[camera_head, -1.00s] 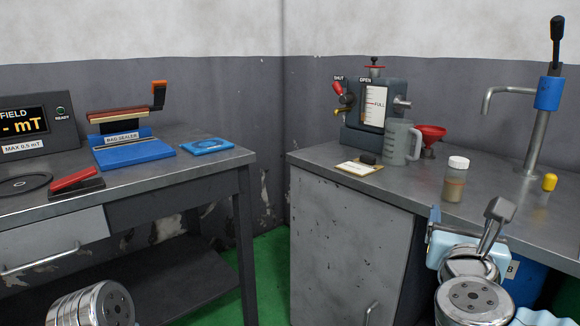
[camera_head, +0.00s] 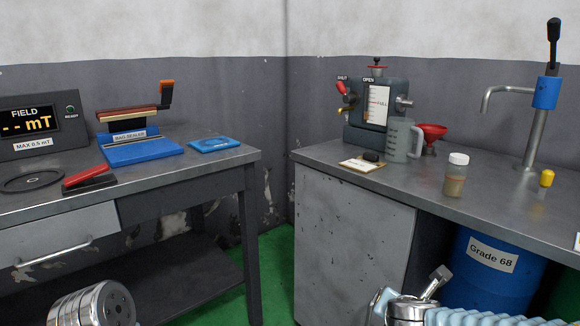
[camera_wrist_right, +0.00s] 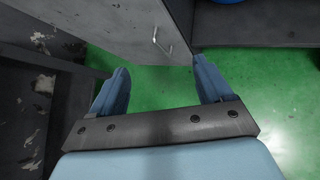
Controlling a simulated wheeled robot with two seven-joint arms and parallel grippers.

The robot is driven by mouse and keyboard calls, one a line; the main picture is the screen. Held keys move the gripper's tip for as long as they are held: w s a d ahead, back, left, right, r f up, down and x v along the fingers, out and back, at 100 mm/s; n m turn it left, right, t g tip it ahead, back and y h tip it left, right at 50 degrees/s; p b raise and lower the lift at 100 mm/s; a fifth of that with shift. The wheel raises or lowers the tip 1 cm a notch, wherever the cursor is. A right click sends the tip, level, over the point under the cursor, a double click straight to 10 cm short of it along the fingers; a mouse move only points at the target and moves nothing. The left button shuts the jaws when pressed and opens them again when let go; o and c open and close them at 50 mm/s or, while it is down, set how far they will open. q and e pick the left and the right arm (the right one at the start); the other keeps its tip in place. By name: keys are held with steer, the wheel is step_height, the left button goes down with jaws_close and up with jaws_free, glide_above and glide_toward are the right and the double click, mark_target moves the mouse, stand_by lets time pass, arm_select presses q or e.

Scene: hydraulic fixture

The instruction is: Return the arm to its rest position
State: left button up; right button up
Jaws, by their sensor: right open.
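My right arm shows low at the bottom right of the head view, below the right bench's top. In the right wrist view my right gripper (camera_wrist_right: 160,88) is open, its two blue fingers spread wide. Nothing is between them; green floor and a grey cabinet door with a handle show beyond. In the head view its fingers cannot be made out. Only a rounded metal joint of my left arm shows at the bottom left; the left gripper is out of view.
The right bench (camera_head: 405,188) holds a hydraulic unit (camera_head: 374,108), grey jug (camera_head: 398,140), red funnel (camera_head: 432,131), sample bottle (camera_head: 455,177) and pump (camera_head: 540,115). A blue drum (camera_head: 488,275) stands beneath. The left bench (camera_head: 150,200) holds a bag sealer (camera_head: 138,148) and field meter (camera_head: 36,125). Green floor lies between.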

steer(key=s+a+f+m+g+y, duration=0.2)
steer(key=s+f+m, duration=0.3)
steer(key=f+m, duration=0.5)
steer(key=s+a+f+m+g+y, duration=0.3)
steer(key=f+m, duration=0.6)
steer(key=f, duration=0.7)
steer(key=s+a+f+m+g+y, duration=0.2)
steer(key=s+a+f+m+g, duration=0.2)
steer(key=s+f+m, duration=0.4)
step_height(320, 180, down, 6)
steer(key=a+m, duration=0.1)
steer(key=m, duration=0.1)
steer(key=shift+a+r+m+y, duration=0.2)
steer(key=shift+a+m+y, duration=0.1)
